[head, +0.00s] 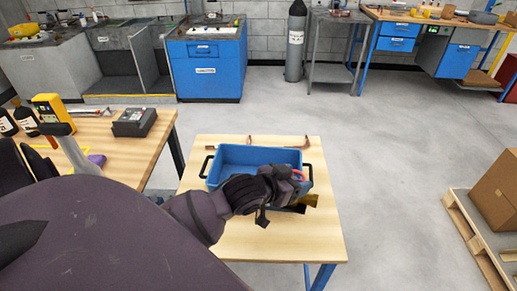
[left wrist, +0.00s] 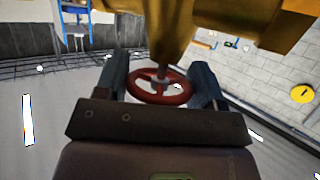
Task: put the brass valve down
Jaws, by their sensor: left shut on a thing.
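My left gripper (head: 297,181) is over the right end of the blue crate (head: 232,155) on the small wooden table. It is shut on the brass valve (head: 309,200) at its red handwheel (head: 300,174). In the left wrist view the red handwheel (left wrist: 160,86) sits between the two fingers (left wrist: 160,84), with the brass body (left wrist: 180,35) beyond it. In the head view the gripper covers much of the valve and part of the crate's inside. I cannot tell whether the valve touches the crate. My right gripper is not in view.
The wooden table (head: 270,243) has bare top in front of the crate. Thin copper-coloured pieces (head: 304,144) lie behind the crate. A workbench (head: 95,130) with a grey device (head: 134,122) stands to the left. A cardboard box (head: 497,190) on a pallet stands at right.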

